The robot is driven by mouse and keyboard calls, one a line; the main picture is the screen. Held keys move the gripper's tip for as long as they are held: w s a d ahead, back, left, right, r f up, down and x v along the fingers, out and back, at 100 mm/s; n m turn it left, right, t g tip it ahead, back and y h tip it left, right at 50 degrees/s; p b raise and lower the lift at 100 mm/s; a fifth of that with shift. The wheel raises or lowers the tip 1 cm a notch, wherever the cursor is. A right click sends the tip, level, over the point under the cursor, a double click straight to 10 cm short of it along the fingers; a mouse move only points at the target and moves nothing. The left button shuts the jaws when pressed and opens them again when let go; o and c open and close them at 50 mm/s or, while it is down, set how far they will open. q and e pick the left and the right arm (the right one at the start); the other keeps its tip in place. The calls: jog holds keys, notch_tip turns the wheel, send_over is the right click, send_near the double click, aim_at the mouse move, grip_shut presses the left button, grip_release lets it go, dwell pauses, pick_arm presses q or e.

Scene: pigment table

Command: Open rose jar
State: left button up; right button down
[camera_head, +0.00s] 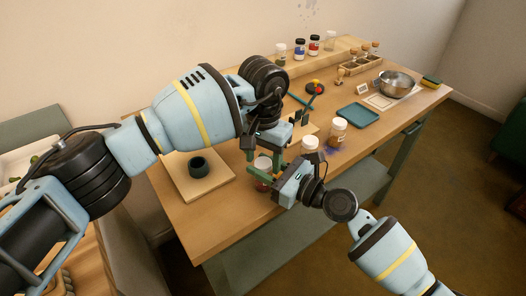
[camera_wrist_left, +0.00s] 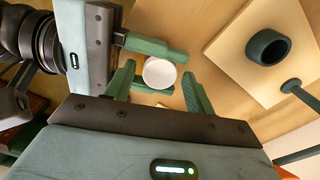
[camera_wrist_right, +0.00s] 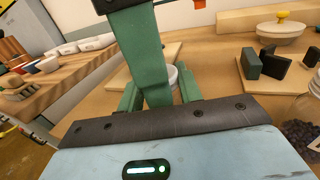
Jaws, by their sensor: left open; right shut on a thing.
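The rose jar (camera_head: 262,172) stands near the table's front edge, with a white lid and dark reddish contents. My right gripper (camera_head: 262,179) is shut on its body from the right side. The white lid (camera_wrist_left: 159,72) shows from above in the left wrist view, beside a green right finger. My left gripper (camera_head: 264,157) is above the jar, pointing down, with its fingers open. In the left wrist view the left fingers (camera_wrist_left: 160,88) stand on either side of the lid, apart from it. In the right wrist view a green finger hides most of the jar (camera_wrist_right: 173,76).
A dark cup (camera_head: 197,165) stands on a pale board (camera_head: 190,189) to the left. Two white-lidded jars (camera_head: 338,131) (camera_head: 309,145) stand right of the grippers. A teal tray (camera_head: 358,115), metal bowl (camera_head: 396,84) and shelf with small jars (camera_head: 314,46) are farther back.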

pick_arm(q)
jog(key=shift+c, duration=0.4)
jog(key=c, duration=0.9)
jog(key=o, duration=1.1)
jog(key=shift+r, duration=0.15)
jog(key=shift+r, duration=3.9)
jog(key=shift+c, duration=0.6)
jog(key=shift+f, duration=0.1)
jog(key=shift+f, duration=3.95)
